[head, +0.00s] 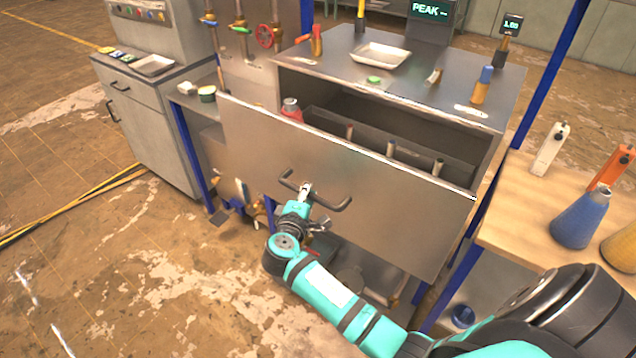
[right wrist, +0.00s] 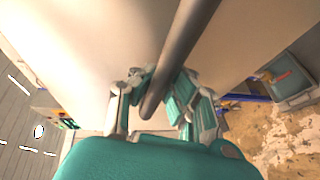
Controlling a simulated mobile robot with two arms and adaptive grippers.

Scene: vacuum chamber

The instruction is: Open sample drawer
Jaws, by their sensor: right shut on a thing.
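The sample drawer (head: 345,180) is a wide metal drawer that stands partly out of its cabinet, with its inside showing behind the front panel. Its dark bar handle (head: 325,200) runs across the front. My right gripper (head: 305,190) is at the left part of this handle in the head view. In the right wrist view the handle bar (right wrist: 180,55) passes between the fingers of my right gripper (right wrist: 155,98), which is shut on it. My left gripper is in neither view.
Inside the drawer are a red container (head: 291,108) and several upright rods. A metal tray (head: 381,55) and small tools lie on the cabinet top. A wooden table (head: 510,215) with a blue cone-shaped bottle (head: 581,218) stands at the right. Open floor (head: 130,260) lies at the left.

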